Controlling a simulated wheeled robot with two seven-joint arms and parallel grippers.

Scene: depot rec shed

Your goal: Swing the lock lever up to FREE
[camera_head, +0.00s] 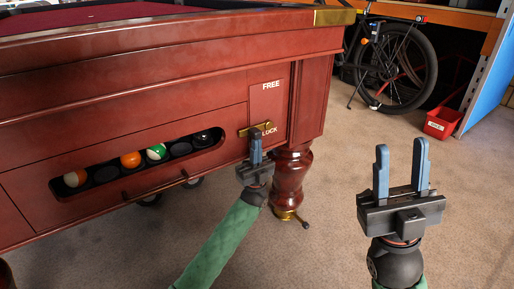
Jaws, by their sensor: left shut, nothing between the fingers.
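The brass lock lever (262,126) is on the pool table's red wooden side panel and lies nearly level, just above the LOCK label (271,132). The FREE label (271,86) is higher on the same plate. My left gripper (255,133) is shut and empty, with its blue fingertips pointing up at the lever. The fingertips hide part of the lever, and I cannot tell whether they touch it. My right gripper (402,155) is open and empty, off to the right over the carpet.
A slot (96,201) left of the lever holds several balls. A slim handle (155,190) runs below it. The table leg (290,180) stands just right of my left gripper. A bicycle (397,65) and a red bin (441,123) are at the back right.

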